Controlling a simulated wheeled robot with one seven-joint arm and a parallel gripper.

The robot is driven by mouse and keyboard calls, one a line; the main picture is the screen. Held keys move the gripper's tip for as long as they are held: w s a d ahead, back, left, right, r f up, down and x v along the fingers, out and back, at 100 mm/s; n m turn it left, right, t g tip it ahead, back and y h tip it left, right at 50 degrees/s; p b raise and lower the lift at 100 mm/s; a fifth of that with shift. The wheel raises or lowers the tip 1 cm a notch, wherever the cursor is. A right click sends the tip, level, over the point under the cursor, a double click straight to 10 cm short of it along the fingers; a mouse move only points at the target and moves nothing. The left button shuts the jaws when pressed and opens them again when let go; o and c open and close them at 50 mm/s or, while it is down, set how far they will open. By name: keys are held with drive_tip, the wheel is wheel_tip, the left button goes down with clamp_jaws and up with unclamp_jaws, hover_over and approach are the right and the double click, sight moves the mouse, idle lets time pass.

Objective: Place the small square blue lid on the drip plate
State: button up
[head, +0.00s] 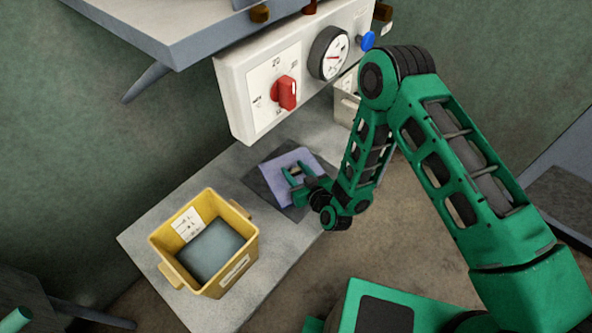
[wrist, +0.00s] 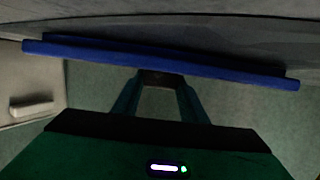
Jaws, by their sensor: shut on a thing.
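The square blue lid (head: 286,160) lies over the dark drip plate (head: 262,182) on the grey shelf, and parts of the plate show around it. My gripper (head: 293,173) is over the lid and shut on it, apparently at a small grip in its middle. In the wrist view the lid (wrist: 230,75) is a thin blue bar seen edge-on, just beyond my fingertips (wrist: 160,80). I cannot tell whether the lid touches the plate or hovers slightly above it.
A yellow bin (head: 238,258) with a grey-blue content stands on the shelf at the left front. A white control box (head: 250,100) with a red knob (head: 284,93) and a gauge (head: 329,53) overhangs the back. A pale container (head: 347,110) stands behind my arm.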

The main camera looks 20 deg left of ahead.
drive_tip(key=o, duration=1.2)
drive_tip(key=shift+f, duration=0.1)
drive_tip(key=v, duration=1.2)
